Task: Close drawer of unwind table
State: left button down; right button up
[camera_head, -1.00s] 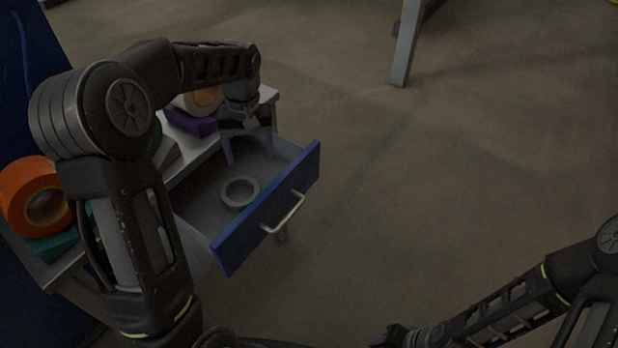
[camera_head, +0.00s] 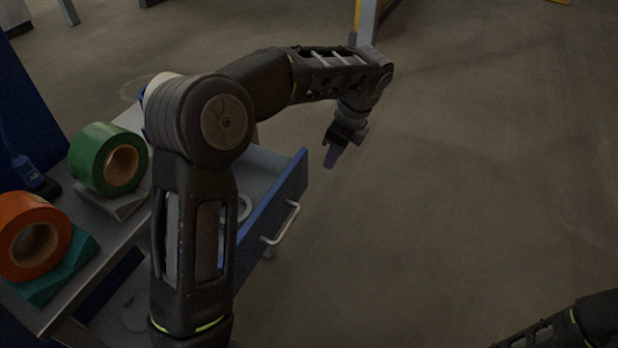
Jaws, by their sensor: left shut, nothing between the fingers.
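The drawer (camera_head: 292,193) of the unwind table is pulled out. It has a blue front and a metal bar handle (camera_head: 282,222). A pale ring (camera_head: 244,208) lies inside it, partly hidden by my left arm. The unwind table (camera_head: 101,244) stands at the left, its middle covered by my arm. My left gripper (camera_head: 331,156) is shut and empty, pointing down in the air to the right of the drawer front, apart from it. My right arm shows only at the bottom right corner, and its gripper is out of view.
An orange roll (camera_head: 28,222) on a teal holder (camera_head: 62,273) and a green roll (camera_head: 92,150) on a grey holder (camera_head: 112,206) stand on the table. The floor (camera_head: 470,200) at the right is clear. A yellow-framed stand is at the top.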

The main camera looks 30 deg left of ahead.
aim_at(299, 183)
pick_arm(q)
jog(key=a+f, duration=0.2)
jog(key=f, duration=0.1)
jog(key=a+f, duration=0.2)
jog(key=f, duration=0.1)
jog(key=a+f+b, duration=0.1)
jog(key=a+f, duration=0.1)
jog(key=f, duration=0.1)
jog(key=shift+s+a+f, duration=0.1)
jog(key=shift+a+f, duration=0.2)
jog(key=shift+f, duration=0.05)
dwell(0.3)
jog(key=shift+a+r, duration=0.1)
jog(key=shift+a, duration=0.5)
jog(key=a+p, duration=0.1)
jog(key=a, duration=0.4)
jog(key=a+p, duration=0.2)
jog(key=a, duration=0.4)
jog(key=a+p, duration=0.2)
jog(key=a, duration=0.4)
jog(key=shift+s+a, duration=0.15)
jog(key=shift+s, duration=0.1)
jog(key=shift+a, duration=0.45)
